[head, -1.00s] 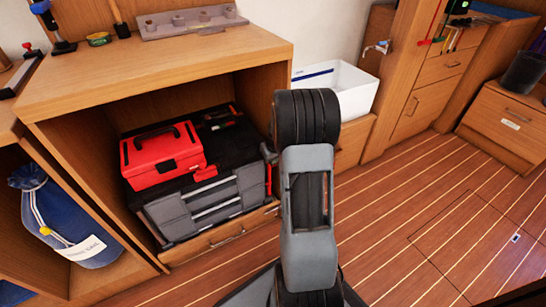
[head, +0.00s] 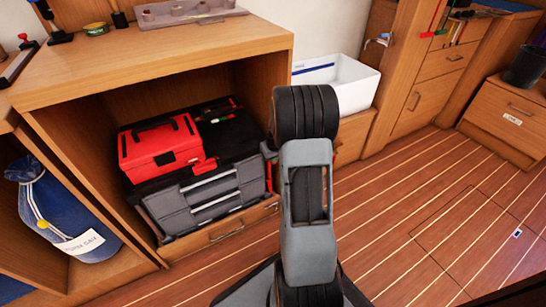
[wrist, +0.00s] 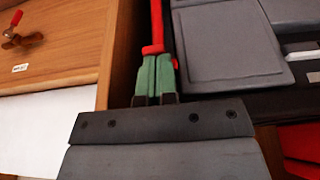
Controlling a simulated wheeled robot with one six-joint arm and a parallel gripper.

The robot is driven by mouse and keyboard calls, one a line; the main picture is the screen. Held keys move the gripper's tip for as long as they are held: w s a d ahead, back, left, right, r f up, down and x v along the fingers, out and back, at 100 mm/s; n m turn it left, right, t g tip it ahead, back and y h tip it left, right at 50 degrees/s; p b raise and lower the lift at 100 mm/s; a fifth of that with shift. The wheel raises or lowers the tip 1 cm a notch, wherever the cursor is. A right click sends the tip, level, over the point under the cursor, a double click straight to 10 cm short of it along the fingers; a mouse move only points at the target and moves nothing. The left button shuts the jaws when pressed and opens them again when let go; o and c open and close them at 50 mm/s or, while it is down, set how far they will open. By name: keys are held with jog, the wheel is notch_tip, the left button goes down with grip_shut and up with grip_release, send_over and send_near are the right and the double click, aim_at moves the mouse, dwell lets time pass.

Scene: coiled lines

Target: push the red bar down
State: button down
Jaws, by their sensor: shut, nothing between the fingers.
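The red bar (wrist: 156,24) is a thin upright strip in the wrist view, running along the side of a grey and black toolbox (wrist: 225,45). A narrow red strip at the toolbox's right front corner in the head view (head: 268,178) looks like the same bar. My gripper (wrist: 153,58) has green fingers that are shut with nothing between them. Its tips overlap the bar's near end in the wrist view; I cannot tell whether they touch it. A bit of red also shows beside the right finger. In the head view my arm hides the gripper.
The toolbox sits inside an open wooden cabinet (head: 170,75), with a red case (head: 160,148) on top. A white bin (head: 350,85) stands to the right. A blue sack (head: 60,215) lies at left. Free wooden floor (head: 420,220) stretches right.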

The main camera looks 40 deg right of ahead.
notch_tip(320, 180, up, 5)
jog(key=p, duration=0.4)
jog(key=shift+r, duration=0.15)
jog(key=s+a+r+p, duration=0.25)
jog(key=r+p, duration=0.25)
jog(key=r, duration=0.3)
jog(key=s+a+r+p, duration=0.1)
jog(key=a+r+p, duration=0.25)
jog(key=r, duration=0.45)
jog(key=s+a+r+p, duration=0.1)
jog(key=a+r+p, duration=0.2)
jog(key=r+p, duration=0.35)
jog(key=s+a+r+p, duration=0.4)
jog(key=r+p, duration=0.2)
jog(key=r, duration=0.3)
jog(key=s+a+r+n+p, duration=0.1)
jog(key=s+a+r+p, duration=0.3)
jog(key=r+p, duration=0.3)
jog(key=s+a+r+p, duration=0.4)
jog(key=a+r+p, duration=0.2)
jog(key=r, duration=0.5)
jog(key=shift+s+n+p, duration=0.3)
jog(key=shift+s, duration=0.1)
jog(key=shift+a, duration=0.1)
